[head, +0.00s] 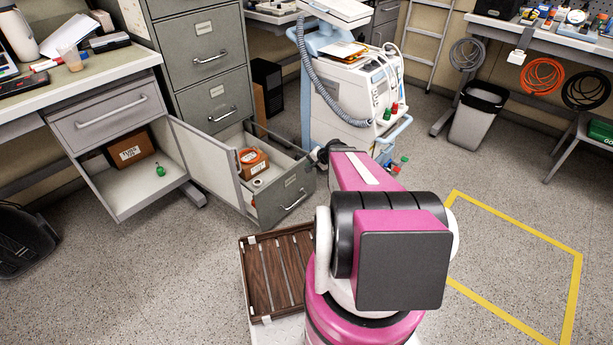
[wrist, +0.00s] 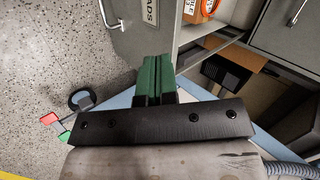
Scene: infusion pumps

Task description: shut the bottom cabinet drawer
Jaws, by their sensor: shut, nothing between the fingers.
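The bottom cabinet drawer (head: 290,199) stands pulled out from the grey filing cabinet in the head view. A carton (head: 256,166), an orange item and a roll of tape lie inside it. In the wrist view the grey drawer front (wrist: 138,40) with its handle and a label shows at the top. My gripper (wrist: 155,60) is shut and empty, with its green fingers together. Its tips overlap the lower edge of the drawer front in the wrist view; I cannot tell whether they touch. In the head view the fingers cannot be made out beyond my pink arm.
A white medical cart (head: 345,95) with hoses stands right beside the drawer. An open cabinet door (head: 205,160) is at the drawer's left. Clear floor with a yellow outline (head: 520,234) is at the right.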

